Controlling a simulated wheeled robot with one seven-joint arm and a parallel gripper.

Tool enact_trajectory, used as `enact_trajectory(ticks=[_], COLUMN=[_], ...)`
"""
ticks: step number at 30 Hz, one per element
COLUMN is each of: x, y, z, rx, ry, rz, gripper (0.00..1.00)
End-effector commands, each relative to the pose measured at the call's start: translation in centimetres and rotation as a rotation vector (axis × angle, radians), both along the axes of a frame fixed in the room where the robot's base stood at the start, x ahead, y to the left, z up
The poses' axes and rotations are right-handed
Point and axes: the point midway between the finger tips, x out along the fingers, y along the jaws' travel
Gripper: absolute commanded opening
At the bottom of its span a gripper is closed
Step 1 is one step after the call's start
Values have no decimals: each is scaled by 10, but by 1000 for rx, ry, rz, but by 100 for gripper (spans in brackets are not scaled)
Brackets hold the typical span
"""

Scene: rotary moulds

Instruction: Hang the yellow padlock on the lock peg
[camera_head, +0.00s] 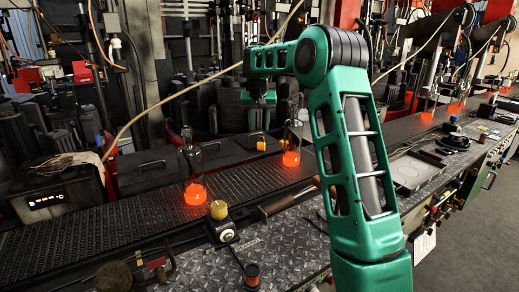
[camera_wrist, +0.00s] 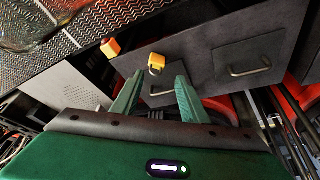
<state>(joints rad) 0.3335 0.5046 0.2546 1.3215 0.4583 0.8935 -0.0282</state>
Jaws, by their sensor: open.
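The yellow padlock (camera_wrist: 156,62) appears just beyond my fingertips in the wrist view, in front of a dark panel. A small yellow thing in the head view (camera_head: 261,146), below my gripper, looks like the same padlock. My gripper (camera_wrist: 158,88) is open and empty, with its two green fingers apart and the padlock ahead of the gap. It also shows in the head view (camera_head: 258,98), above the far side of the conveyor. I cannot make out the lock peg for certain.
An orange-yellow block (camera_wrist: 110,48) lies left of the padlock. Glowing bottles (camera_head: 193,175) (camera_head: 291,142) stand on the conveyor (camera_head: 240,183). Dark drawer-like boxes with handles (camera_wrist: 250,65) stand behind.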

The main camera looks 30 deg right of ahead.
Motion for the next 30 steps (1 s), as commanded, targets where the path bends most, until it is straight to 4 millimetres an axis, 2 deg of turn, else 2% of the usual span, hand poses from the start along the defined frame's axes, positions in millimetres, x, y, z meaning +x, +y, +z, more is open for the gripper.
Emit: enact_trajectory(ticks=[3, 8, 15, 23, 30], x=[9, 14, 24, 29, 36], y=[-10, -14, -21, -24, -30], z=[-5, -15, -48, -64, -95], rx=[10, 14, 13, 13, 14], ry=[-3, -2, -1, -2, -1], rz=[-23, -29, -29, -28, -27], gripper=[40, 40, 40, 40, 40])
